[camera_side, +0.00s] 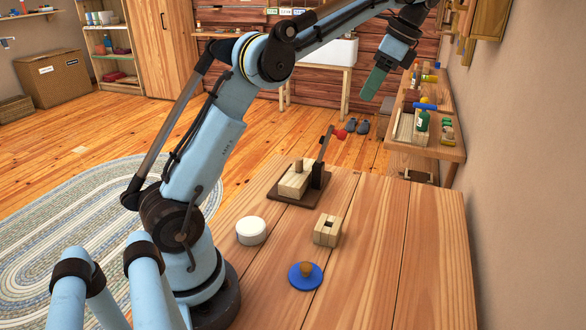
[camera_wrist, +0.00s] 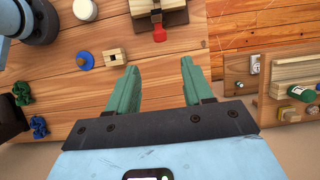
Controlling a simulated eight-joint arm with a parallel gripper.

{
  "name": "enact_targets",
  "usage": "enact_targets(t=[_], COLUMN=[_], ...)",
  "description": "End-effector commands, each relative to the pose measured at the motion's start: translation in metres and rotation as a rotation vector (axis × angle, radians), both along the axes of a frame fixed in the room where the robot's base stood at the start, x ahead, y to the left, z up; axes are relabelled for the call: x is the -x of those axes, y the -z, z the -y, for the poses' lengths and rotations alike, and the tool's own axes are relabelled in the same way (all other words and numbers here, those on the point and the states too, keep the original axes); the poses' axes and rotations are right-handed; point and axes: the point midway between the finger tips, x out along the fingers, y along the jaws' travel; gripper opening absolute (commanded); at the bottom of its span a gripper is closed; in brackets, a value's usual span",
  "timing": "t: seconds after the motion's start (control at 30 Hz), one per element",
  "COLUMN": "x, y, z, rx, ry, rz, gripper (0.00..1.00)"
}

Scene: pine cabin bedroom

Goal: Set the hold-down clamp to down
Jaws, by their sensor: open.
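The hold-down clamp stands at the table's far edge in the side view, with a dark base (camera_side: 284,194), a pale wooden block (camera_side: 295,181) and a dark lever (camera_side: 326,147). The lever stands raised and leans slightly right, with a red tip (camera_side: 340,134). In the wrist view the clamp is cut by the top edge, and its red tip (camera_wrist: 159,34) shows above the gap between my fingers. My gripper (camera_side: 373,85) is high above and to the right of the clamp, apart from it. Its green fingers (camera_wrist: 160,66) are open and empty.
On the wooden table (camera_side: 380,260) stand a white round piece (camera_side: 251,231), a wooden block with a square hole (camera_side: 327,230) and a blue disc with a wooden knob (camera_side: 305,276). The table's right side is clear. A cluttered side bench (camera_side: 425,146) stands along the right wall.

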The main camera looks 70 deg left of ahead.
Motion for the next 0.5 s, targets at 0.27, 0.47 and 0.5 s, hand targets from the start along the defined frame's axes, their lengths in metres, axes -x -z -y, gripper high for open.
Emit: enact_targets(t=[0.27,0.47,0.5], x=[0.003,0.01,0.012], y=[0.013,0.035,0.04], z=[-0.005,-0.011,-0.012], rx=[0.001,0.001,0.001], ry=[0.001,0.0,0.001], rz=[-0.006,-0.005,-0.006], gripper=[0.51,0.51,0.51])
